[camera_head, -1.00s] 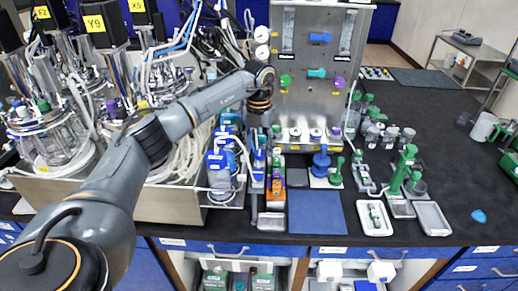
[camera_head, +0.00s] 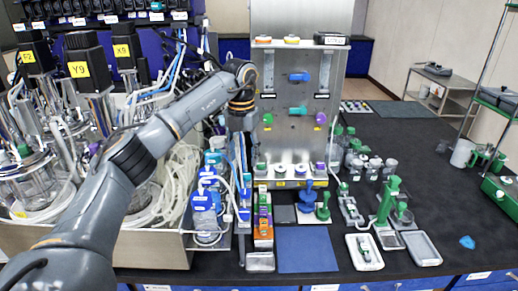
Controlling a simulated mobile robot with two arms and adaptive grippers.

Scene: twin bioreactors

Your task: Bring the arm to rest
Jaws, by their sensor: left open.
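My left arm (camera_head: 135,160) comes in from the lower left and reaches up across the bioreactors. Its wrist (camera_head: 241,86) bends down beside the left edge of the steel panel. My left gripper (camera_head: 240,122) hangs below the wrist, open, over the row of blue-topped bottles. Its fingertips are small and dark here, and I see nothing held between them. My right gripper is out of view.
Bioreactor vessels (camera_head: 35,180) with tubing crowd the left. The steel control panel (camera_head: 298,130) stands just right of the gripper. Blue-capped bottles (camera_head: 203,203) stand below it. A blue mat (camera_head: 306,249) and grey trays (camera_head: 421,249) lie in front. The black bench (camera_head: 440,190) is freer to the right.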

